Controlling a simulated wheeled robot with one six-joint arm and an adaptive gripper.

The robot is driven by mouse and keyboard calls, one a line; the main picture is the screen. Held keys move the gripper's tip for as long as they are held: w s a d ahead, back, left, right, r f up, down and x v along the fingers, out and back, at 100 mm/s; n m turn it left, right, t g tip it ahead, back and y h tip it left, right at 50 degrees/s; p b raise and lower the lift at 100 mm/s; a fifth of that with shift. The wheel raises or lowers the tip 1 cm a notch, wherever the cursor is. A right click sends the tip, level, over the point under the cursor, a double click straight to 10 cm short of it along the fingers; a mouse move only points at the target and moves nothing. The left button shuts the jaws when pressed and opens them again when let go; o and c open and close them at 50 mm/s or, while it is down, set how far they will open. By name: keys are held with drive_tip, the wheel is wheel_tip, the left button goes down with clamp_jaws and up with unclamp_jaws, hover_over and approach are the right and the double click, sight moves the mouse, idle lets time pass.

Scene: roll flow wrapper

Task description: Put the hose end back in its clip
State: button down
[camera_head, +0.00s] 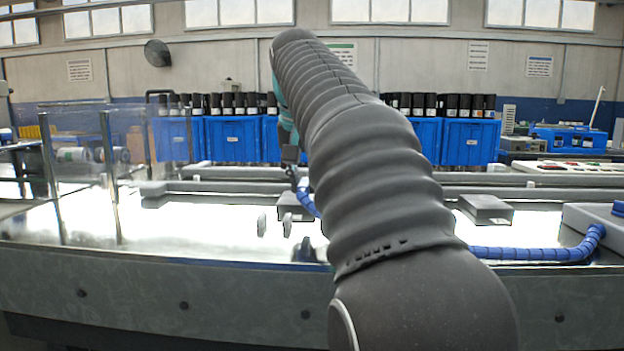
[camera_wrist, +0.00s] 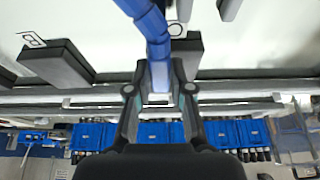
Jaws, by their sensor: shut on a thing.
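The blue ribbed hose (camera_head: 530,253) runs along the front of the shiny bed from the grey unit at the right and passes behind my arm. Its raised end part shows again left of my arm, rising to my gripper (camera_head: 291,158). In the wrist view my gripper (camera_wrist: 159,90) is shut on the hose (camera_wrist: 157,45), with one finger on each side. The hose is held above the bed. Two small pale upright pieces (camera_head: 274,225) stand on the bed, left of and below my gripper; they may be the clip, but I cannot tell for certain.
A low grey block (camera_head: 293,203) sits below my gripper, partly hidden by the hose and arm. Another grey block (camera_head: 487,208) is to the right. Grey rails (camera_head: 540,191) cross behind. A clear guard (camera_head: 85,170) stands left. Blue crates (camera_head: 470,141) line the back.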

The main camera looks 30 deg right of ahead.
hover_over(271, 232)
drive_tip(key=s, duration=0.1)
drive_tip(key=shift+a+b, duration=0.35)
drive_tip(key=shift+b, duration=0.05)
idle(0.4)
drive_tip(key=shift+r, duration=0.1)
drive_tip(key=shift+f, duration=0.2)
idle(0.3)
drive_tip(key=shift+f+b, duration=1.05)
drive_tip(key=shift+f, duration=0.95)
drive_tip(key=shift+f, duration=0.35)
drive_tip(key=c, duration=1)
unclamp_jaws()
drive_tip(key=shift+o, duration=0.2)
drive_tip(key=shift+r, duration=0.1)
